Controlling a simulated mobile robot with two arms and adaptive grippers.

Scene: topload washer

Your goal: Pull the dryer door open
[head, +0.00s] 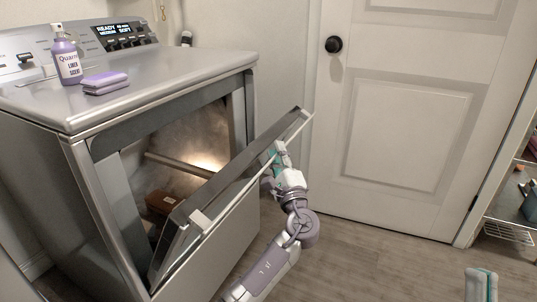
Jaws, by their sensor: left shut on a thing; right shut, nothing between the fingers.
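The grey dryer (85,170) stands at the left, its front opening showing a lit metal interior. Its door (215,212) is partly open, tilted outward from the opening with its upper edge away from the frame. My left gripper (272,158) is shut on the door near its upper right edge; the fingertips are partly hidden against the door. My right gripper (482,284) shows only in part at the bottom right, shut and empty, well away from the dryer.
A purple spray bottle (66,58) and folded purple cloths (105,83) are on the dryer top. A reddish-brown item (161,202) is inside the dryer. A white room door (410,120) stands behind; a wire shelf (508,233) is at right. Wooden floor (370,265) is clear between.

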